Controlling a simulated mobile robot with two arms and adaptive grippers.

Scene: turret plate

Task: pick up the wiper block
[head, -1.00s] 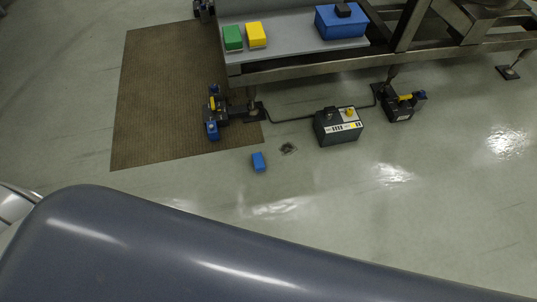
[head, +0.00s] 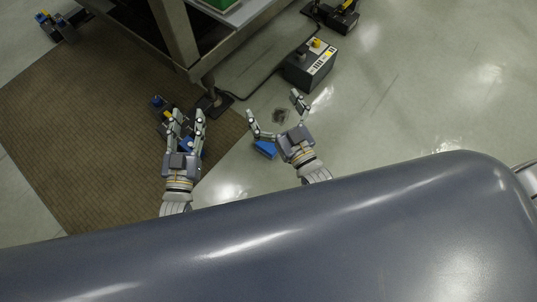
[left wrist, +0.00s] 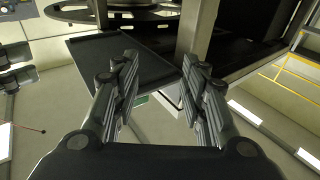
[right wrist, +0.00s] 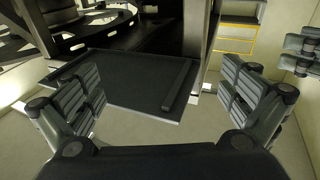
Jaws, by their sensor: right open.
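A small blue block (head: 265,149), which looks like the wiper block, lies on the pale floor in the head view, just right of the brown mat. My right gripper (head: 273,107) is open and empty. Its left finger overlaps the block in the picture and hides part of it; I cannot tell whether they touch. My left gripper (head: 187,114) is open and empty, over the mat's right part and left of the block. The left wrist view shows its fingers apart (left wrist: 160,75), and the right wrist view shows wide-open fingers (right wrist: 165,90). The block shows in neither wrist view.
The bench frame (head: 230,52) stands behind the grippers, its foot (head: 213,104) near the mat's edge (head: 75,150). A black device with blue knobs (head: 157,102) sits partly behind my left gripper. A control box (head: 311,66) stands beyond my right gripper. Floor at the right is clear.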

